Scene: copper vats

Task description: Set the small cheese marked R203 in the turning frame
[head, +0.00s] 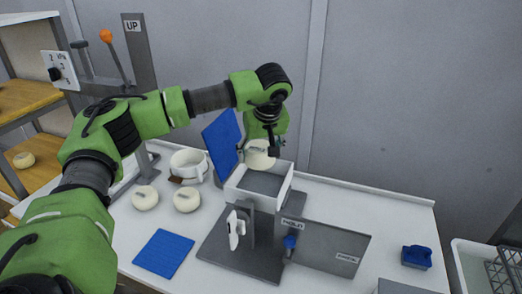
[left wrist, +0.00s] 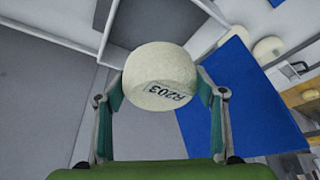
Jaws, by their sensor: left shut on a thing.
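The small cheese (head: 259,157) is a pale round one; its R203 label reads in the left wrist view (left wrist: 160,72), slightly tilted. My left gripper (head: 262,148) is shut on it, one finger on each side, and holds it above the back part of the turning frame. The turning frame (head: 240,203) is an open-topped box with white walls and a grey inside, on a grey stand. In the left wrist view the box (left wrist: 118,38) lies beyond the cheese, partly hidden by it. My right gripper is not in view.
A blue panel (head: 220,140) stands tilted at the box's left. A blue mat (head: 163,254) lies in front. A grey plate (head: 335,248) extends right from the stand.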

